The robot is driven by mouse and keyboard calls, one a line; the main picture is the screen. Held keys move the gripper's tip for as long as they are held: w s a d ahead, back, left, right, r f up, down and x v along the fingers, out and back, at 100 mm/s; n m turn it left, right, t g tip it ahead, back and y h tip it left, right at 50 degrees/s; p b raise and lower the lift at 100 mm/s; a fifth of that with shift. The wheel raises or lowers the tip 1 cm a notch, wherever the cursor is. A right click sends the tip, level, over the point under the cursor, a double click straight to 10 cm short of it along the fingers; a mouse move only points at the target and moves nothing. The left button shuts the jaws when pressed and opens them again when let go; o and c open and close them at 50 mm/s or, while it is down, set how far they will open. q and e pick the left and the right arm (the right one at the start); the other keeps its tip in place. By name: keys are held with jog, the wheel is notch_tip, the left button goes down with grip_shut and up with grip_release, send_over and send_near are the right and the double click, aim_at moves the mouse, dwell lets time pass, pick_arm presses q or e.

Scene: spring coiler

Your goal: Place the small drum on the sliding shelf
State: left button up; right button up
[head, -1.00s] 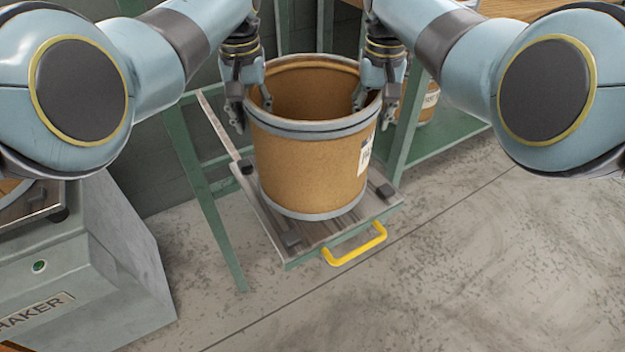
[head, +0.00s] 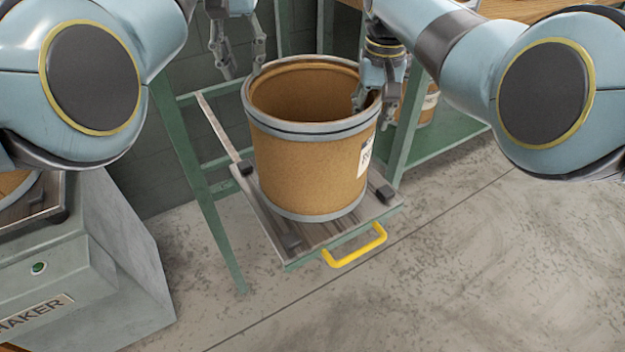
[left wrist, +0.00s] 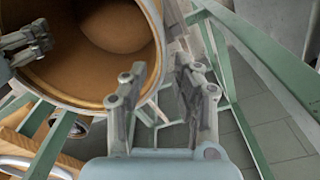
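The small drum (head: 305,165) is a brown, open-topped barrel with grey metal bands and a white label. It stands upright on the sliding shelf (head: 325,240), which is pulled out and has dark corner blocks and a yellow handle (head: 355,246). My left gripper (head: 240,74) is open and empty, above and behind the drum's left rim; in the left wrist view its fingers (left wrist: 158,88) are apart beside the drum (left wrist: 65,85). My right gripper (head: 376,102) is at the right rim, one finger inside and one outside; whether it grips the rim is unclear.
A green frame (head: 205,200) carries the shelf. Another drum (head: 428,105) sits on the green rack at the right. A grey machine (head: 90,270) stands at the lower left. The concrete floor (head: 480,260) at the right is clear.

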jog(key=r, duration=1.1)
jog(key=shift+s+r, duration=0.25)
jog(key=shift+r, duration=0.1)
